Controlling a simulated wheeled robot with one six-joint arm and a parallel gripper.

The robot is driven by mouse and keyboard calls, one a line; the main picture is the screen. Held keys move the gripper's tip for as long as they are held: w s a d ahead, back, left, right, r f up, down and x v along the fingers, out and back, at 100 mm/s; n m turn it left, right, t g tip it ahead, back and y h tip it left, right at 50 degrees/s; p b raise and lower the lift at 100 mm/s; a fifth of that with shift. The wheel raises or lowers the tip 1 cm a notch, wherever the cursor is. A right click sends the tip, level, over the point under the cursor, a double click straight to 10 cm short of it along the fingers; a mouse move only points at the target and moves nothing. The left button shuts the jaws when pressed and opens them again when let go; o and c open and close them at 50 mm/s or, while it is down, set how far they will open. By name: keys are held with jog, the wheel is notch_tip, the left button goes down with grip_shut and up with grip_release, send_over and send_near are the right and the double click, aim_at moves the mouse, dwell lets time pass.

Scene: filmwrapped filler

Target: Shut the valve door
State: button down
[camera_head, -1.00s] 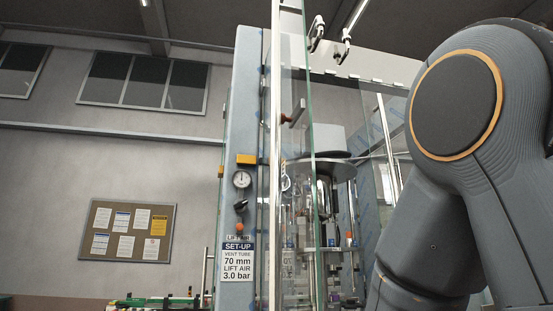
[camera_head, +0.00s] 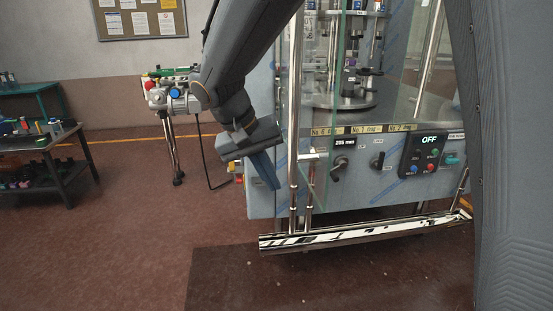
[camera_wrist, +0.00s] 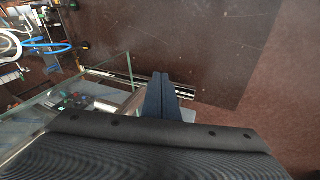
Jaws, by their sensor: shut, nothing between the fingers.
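The machine's glass door (camera_head: 325,110) is a clear panel with a greenish edge, seen nearly edge-on at the left front of the filler in the head view. I cannot tell for sure how far it stands open. A metal post (camera_head: 294,120) runs beside it. In the wrist view a glass panel (camera_wrist: 95,80) lies left of my fingers. My gripper (camera_head: 270,180) is shut and empty, with its blue fingers pointing down, left of the post and in front of the blue-grey cabinet. My closed fingers also show in the wrist view (camera_wrist: 160,78); contact with the glass is not clear.
The filler's control panel (camera_head: 428,155) reads OFF, with knobs beside it. A striped bar (camera_head: 350,233) runs low along the machine's front. The floor in front is clear.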

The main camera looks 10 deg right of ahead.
jog(key=w+a+r+m+t+h, duration=0.2)
jog(key=w+a+r, duration=0.2)
jog(key=a+r, duration=0.35)
jog(key=w+d+f+p, duration=0.1)
jog(key=d+f+p, duration=0.4)
jog(key=d+f, duration=0.2)
jog(key=shift+w+d, duration=0.4)
jog(key=shift+d, duration=0.9)
